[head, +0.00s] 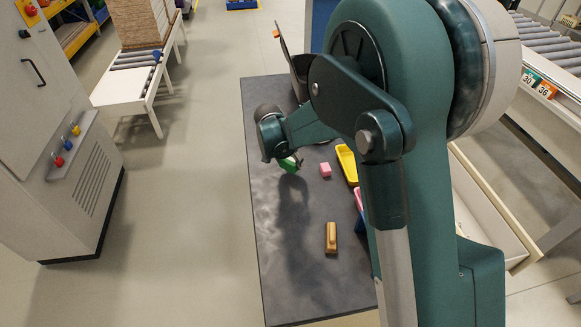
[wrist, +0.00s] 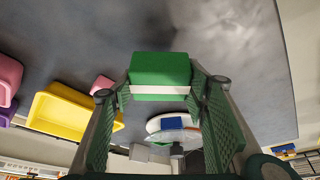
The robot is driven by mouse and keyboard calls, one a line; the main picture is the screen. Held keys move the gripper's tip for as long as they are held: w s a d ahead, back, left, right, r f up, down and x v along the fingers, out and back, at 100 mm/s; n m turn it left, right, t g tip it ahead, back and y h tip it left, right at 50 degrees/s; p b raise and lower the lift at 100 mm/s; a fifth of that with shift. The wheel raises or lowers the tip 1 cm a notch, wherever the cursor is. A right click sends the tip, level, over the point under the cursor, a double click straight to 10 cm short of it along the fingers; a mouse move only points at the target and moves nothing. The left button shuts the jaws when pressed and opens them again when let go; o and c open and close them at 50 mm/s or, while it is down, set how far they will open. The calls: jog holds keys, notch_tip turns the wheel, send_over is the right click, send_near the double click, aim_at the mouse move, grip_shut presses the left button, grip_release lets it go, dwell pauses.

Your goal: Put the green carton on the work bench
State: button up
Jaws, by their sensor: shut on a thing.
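The green carton (wrist: 160,68) has a white band and sits between the two fingers of my gripper (wrist: 162,90) in the wrist view. The fingers are shut on its sides. In the head view, my gripper (head: 287,157) hangs over the far left part of the dark work bench (head: 285,275). Only a small part of the carton (head: 289,165) shows there, below my gripper. The grey bench top lies beyond the carton in the wrist view (wrist: 245,60). I cannot tell whether the carton touches it.
A pink block (head: 326,170) and a yellow bin (head: 346,162) are right of the carton. A wooden block (head: 331,238) lies nearer the front. Pink and blue bins (head: 360,222) are partly hidden behind my arm. The bench's front left is clear.

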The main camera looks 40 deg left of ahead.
aim_at(290, 166)
jog(key=shift+f, duration=1.85)
jog(key=shift+f+b, duration=0.2)
jog(key=shift+b, duration=0.15)
jog(key=o, duration=0.9)
jog(key=shift+r, duration=0.15)
jog(key=shift+p+v, duration=0.7)
jog(key=shift+v, duration=5.35)
jog(key=shift+d, duration=0.1)
